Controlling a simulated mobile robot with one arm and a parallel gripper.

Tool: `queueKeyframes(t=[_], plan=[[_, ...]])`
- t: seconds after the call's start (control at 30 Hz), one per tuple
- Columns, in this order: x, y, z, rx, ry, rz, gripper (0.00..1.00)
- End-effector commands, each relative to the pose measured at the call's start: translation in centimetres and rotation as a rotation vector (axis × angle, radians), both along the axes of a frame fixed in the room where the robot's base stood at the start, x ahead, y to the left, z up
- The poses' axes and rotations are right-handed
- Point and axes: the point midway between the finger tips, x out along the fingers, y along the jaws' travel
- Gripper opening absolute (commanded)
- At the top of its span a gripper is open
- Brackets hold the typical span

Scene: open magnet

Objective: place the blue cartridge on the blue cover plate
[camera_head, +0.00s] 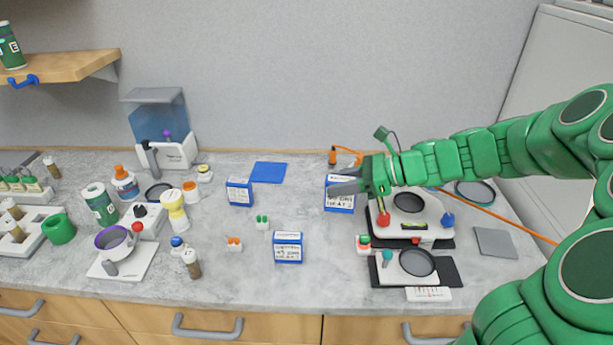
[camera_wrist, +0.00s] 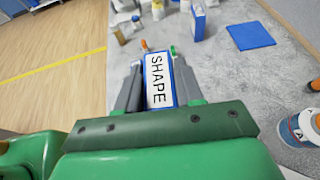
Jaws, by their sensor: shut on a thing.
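My gripper (camera_head: 347,184) is shut on a blue and white box-shaped cartridge (camera_head: 340,203), to the right of the counter's middle. In the wrist view the cartridge (camera_wrist: 159,85) sits between the two fingers of my gripper (camera_wrist: 158,66), its white face marked "SHAPE". The fingers hide part of its sides. I cannot tell whether its underside touches the counter. The blue cover plate (camera_head: 269,172) is a flat, bare blue square near the wall, left of my gripper. It also shows in the wrist view (camera_wrist: 250,36).
Similar blue and white boxes stand at the left (camera_head: 240,192) and front (camera_head: 288,248). Small orange (camera_head: 234,243) and green (camera_head: 262,222) pieces lie between them. A white instrument (camera_head: 410,213) stands right of my gripper. Counter between gripper and plate looks clear.

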Motion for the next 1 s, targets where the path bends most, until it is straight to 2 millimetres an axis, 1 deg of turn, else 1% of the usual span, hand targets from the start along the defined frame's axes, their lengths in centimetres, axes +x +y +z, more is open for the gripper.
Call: queueKeyframes(t=[0.17, 0.27, 0.6, 0.8, 1.0], plan=[[2.9, 2.0, -0.1, -0.005, -0.001, -0.033, 0.04], [5.1, 3.4, -0.1, -0.008, -0.002, -0.062, 0.04], [11.5, 8.9, 0.2, -0.013, -0.007, -0.155, 0.04], [14.6, 12.7, 0.3, -0.008, -0.001, -0.205, 0.04], [16.7, 15.7, 0.8, -0.001, -0.003, -0.244, 0.04]])
